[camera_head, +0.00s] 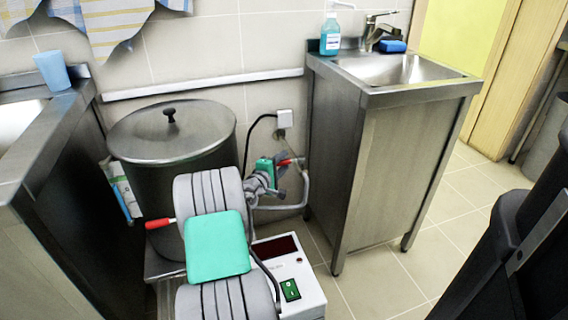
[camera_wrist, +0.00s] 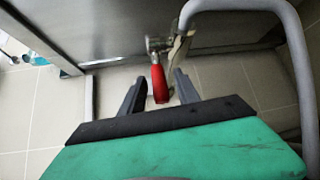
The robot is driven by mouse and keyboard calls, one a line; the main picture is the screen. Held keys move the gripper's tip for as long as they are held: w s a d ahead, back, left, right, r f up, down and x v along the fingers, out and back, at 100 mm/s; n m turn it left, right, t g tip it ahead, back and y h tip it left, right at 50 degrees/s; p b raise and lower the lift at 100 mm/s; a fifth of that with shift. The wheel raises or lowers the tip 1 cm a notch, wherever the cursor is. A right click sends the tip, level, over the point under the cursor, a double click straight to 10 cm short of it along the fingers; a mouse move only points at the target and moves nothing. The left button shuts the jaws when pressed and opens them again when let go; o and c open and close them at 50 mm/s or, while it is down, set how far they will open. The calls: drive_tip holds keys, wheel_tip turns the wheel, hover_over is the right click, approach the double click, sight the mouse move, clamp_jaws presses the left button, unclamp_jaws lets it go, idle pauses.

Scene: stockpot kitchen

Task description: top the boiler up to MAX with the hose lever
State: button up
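The boiler (camera_head: 165,155) is a large steel pot with a black-knobbed lid, left of my arm. The lid is on, so the water level is hidden; I make out no MAX mark. The red hose lever (camera_wrist: 160,82) points towards my gripper (camera_wrist: 159,78) in the wrist view, between the two dark, spread fingers. I cannot tell whether they touch it. In the head view the lever (camera_head: 290,161) is small, just beyond my gripper (camera_head: 281,171). The grey hose (camera_wrist: 294,40) arches at the right in the wrist view and shows below the lever in the head view (camera_head: 304,187).
A steel sink cabinet (camera_head: 385,170) stands close right of the lever. A white control box (camera_head: 300,272) with a dark display and green switch is below my arm. Another red handle (camera_head: 160,223) sticks out by the pot. A wall socket (camera_head: 285,118) is behind.

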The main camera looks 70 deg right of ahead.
drive_tip(key=shift+r+p, duration=0.75)
drive_tip(key=shift+r, duration=0.8)
drive_tip(key=o, duration=0.4)
drive_tip(key=s+a+r+p, duration=0.1)
drive_tip(key=a+r+p, duration=0.2)
drive_tip(key=r, duration=0.3)
drive_tip(key=shift+s+a+r, duration=0.2)
drive_tip(key=shift+s+a, duration=0.05)
drive_tip(key=shift+s+a+r+p, duration=0.25)
drive_tip(key=shift+a+r+p, duration=0.35)
drive_tip(key=shift+a+r, duration=0.35)
drive_tip(key=c, duration=0.4)
drive_tip(key=s+a+r+p, duration=0.1)
drive_tip(key=s+a+p, duration=0.1)
drive_tip(key=a, duration=0.5)
drive_tip(key=shift+s+a+r, duration=0.25)
drive_tip(key=shift+s+r, duration=0.05)
drive_tip(key=shift+s, duration=0.45)
